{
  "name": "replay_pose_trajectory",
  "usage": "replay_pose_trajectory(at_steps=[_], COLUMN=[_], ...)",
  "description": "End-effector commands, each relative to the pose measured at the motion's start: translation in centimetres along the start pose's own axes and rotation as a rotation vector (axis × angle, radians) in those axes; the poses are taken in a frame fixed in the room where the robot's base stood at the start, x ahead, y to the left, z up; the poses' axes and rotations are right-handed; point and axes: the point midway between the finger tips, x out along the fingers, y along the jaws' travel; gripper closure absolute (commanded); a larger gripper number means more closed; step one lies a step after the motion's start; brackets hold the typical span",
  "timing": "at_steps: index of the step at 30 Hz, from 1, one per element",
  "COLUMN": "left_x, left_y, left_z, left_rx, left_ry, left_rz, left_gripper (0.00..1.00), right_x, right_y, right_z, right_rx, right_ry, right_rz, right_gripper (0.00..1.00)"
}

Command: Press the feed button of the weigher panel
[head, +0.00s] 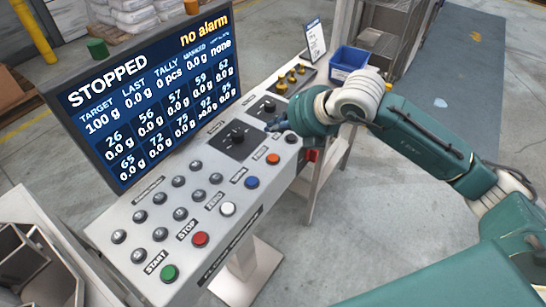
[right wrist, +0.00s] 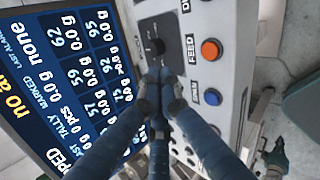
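The weigher panel (head: 140,217) is a grey sloped console. Its feed button (head: 273,158) is orange, at the upper right end of a row of coloured buttons. In the right wrist view the feed button (right wrist: 211,49) stands beside its FEED label, clear of the fingers. My right gripper (head: 272,126) is over the panel near a black knob, beyond the feed button. In the right wrist view its blue fingertips (right wrist: 157,76) are together with nothing seen between them. A small dark green and blue part at that view's lower right looks like my left gripper (right wrist: 277,156); its fingers are unclear.
The blue button (head: 251,182) is beside the feed button, then white, red and green ones. The screen (head: 150,95) behind reads STOPPED and no alarm. Black knobs (head: 237,134) stand up from the panel. A blue bin (head: 348,62) is at the back right.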

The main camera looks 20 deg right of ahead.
Motion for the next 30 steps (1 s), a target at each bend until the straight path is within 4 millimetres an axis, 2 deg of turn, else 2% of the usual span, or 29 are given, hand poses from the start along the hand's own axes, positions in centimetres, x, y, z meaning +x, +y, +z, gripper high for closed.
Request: replay_pose_trajectory(at_steps=[13, 16, 21, 30], left_x=[2.6, 4.3, 5.2, 5.1], left_y=[0.1, 0.1, 0.2, 0.2], left_z=[0.2, 0.4, 0.5, 0.5], left_rx=[0.001, 0.001, 0.001, 0.001], left_ry=[0.0, 0.0, 0.0, 0.0], left_rz=[0.001, 0.001, 0.001, 0.002], left_gripper=[1.0, 1.0, 1.0, 1.0], right_x=[4.1, 5.3, 5.8, 5.7], right_y=[-4.0, -5.0, -5.6, -5.5], right_z=[-1.7, -2.1, -2.4, -2.3], right_rx=[0.001, 0.001, 0.0, 0.0], right_ry=[0.002, 0.002, 0.001, 0.001], right_rz=[-0.002, 0.0, 0.0, 0.0], right_gripper=[1.0, 1.0, 1.0, 1.0])
